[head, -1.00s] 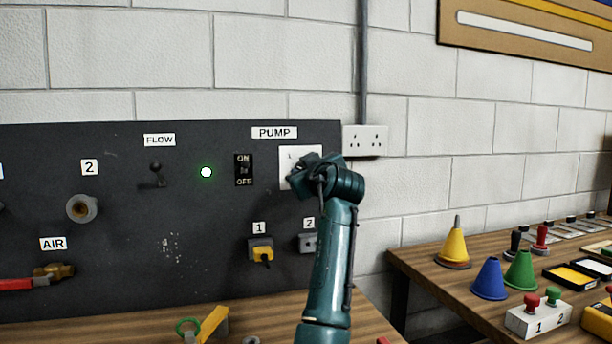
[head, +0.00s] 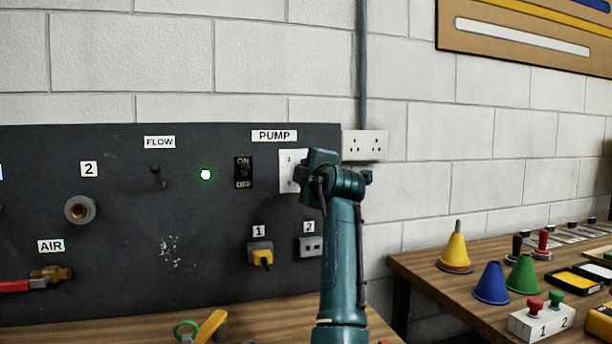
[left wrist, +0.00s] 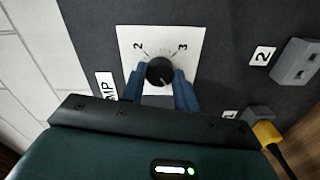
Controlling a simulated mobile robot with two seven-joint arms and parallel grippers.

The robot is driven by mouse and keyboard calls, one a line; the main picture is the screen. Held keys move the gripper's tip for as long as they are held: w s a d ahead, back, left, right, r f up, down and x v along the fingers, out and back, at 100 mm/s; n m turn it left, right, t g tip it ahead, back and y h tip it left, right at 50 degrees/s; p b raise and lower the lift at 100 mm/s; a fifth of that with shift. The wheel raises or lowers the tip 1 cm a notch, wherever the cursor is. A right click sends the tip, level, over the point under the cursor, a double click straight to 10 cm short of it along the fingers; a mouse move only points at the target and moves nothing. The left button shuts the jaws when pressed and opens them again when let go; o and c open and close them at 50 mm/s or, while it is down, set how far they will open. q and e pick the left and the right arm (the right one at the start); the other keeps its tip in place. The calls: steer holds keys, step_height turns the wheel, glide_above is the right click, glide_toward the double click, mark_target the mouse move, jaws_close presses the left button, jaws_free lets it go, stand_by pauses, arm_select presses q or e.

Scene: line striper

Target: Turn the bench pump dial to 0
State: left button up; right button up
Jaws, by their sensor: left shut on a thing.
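The pump dial is a black round knob (left wrist: 159,72) on a white square plate (left wrist: 190,45) marked 2 and 3 in the left wrist view. The plate (head: 288,170) also shows under the PUMP label (head: 274,135) in the head view, where my arm hides the knob. My left gripper (left wrist: 161,80) is shut on the knob, one blue finger on each side. Its fingers are hidden in the head view. I cannot tell exactly which number the knob points to. My right gripper is not in view.
An ON/OFF switch (head: 243,172) and a lit green lamp (head: 206,174) sit left of the plate on the dark panel. Sockets 1 (head: 260,252) and 2 (head: 311,246) are below. A wall outlet (head: 365,144) is close on the right.

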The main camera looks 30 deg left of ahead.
arm_select(q)
steer(key=shift+f+n, duration=0.15)
steer(key=shift+n, duration=0.95)
steer(key=o, duration=1)
